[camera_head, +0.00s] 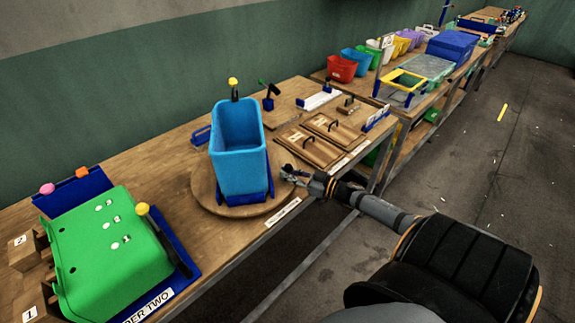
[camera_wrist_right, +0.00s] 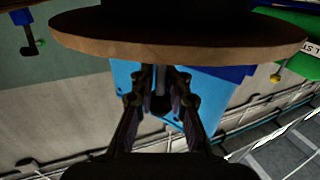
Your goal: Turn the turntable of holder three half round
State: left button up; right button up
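The turntable (camera_head: 204,194) of holder three is a round wooden disc near the table's front edge. A blue bin (camera_head: 238,160) stands upright on it in a dark blue frame, with a yellow-knobbed post (camera_head: 233,86) at the far side. My right gripper (camera_head: 286,172) is just right of the disc, fingers apart. In the right wrist view the disc's rim (camera_wrist_right: 180,45) crosses the top, the blue bin (camera_wrist_right: 200,88) lies behind the fingers, and my gripper (camera_wrist_right: 160,78) has a dark shape between its fingers. I cannot tell whether it touches anything. My left gripper is not in view.
A green bin (camera_head: 110,255) sits in a blue holder labelled two at the left. Wooden lids with handles (camera_head: 308,147) lie right of the turntable. Coloured bins (camera_head: 342,68) and a blue crate (camera_head: 452,45) stand further back. The floor at right is mostly clear.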

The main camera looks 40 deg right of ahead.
jog(key=shift+o, duration=1.1)
jog(key=shift+s+r, duration=0.1)
jog(key=shift+s, duration=0.05)
jog(key=v, duration=1.2)
